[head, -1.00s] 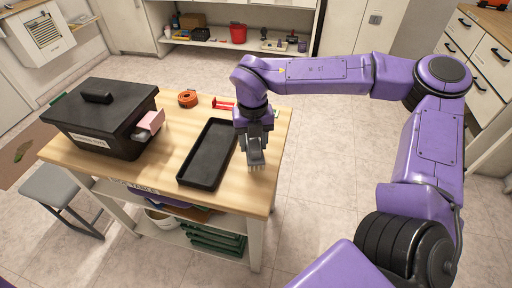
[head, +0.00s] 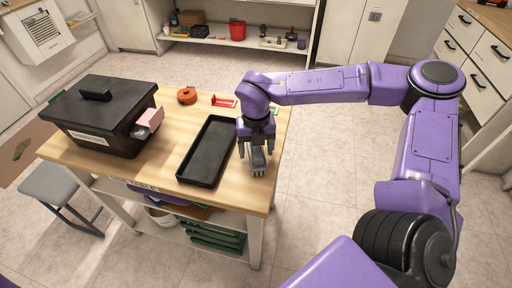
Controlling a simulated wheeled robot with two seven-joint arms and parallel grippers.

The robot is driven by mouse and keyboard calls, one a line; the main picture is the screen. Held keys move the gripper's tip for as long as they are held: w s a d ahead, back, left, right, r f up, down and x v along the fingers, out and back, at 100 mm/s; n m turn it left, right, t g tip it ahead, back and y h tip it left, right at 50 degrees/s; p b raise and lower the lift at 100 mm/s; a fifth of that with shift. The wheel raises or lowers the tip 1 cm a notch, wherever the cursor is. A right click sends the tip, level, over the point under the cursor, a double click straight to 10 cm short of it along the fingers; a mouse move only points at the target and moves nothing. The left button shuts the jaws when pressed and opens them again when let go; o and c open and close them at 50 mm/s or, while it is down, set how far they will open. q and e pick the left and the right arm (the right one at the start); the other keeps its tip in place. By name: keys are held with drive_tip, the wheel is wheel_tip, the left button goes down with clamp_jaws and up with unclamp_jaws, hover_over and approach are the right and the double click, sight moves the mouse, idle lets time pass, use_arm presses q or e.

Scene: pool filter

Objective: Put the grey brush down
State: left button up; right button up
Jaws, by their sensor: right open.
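The grey brush (head: 258,163) sits at the right edge of the wooden table, just right of the black tray, and looks to rest on the tabletop. My right gripper (head: 256,150) is above it with its fingers apart, one on each side of the brush. The gripper hides the upper part of the brush. Whether a finger still touches it I cannot tell. My left gripper is not in view.
An empty black tray (head: 187,179) lies left of the brush. A black lidded box (head: 105,135) with a pink item (head: 150,117) stands at left. An orange tape roll (head: 187,96) and a red item (head: 223,101) lie at the back. The table's front has free room.

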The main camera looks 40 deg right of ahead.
wheel_tip(320, 180, up, 12)
drive_tip(key=shift+r, duration=0.2)
idle(0.6)
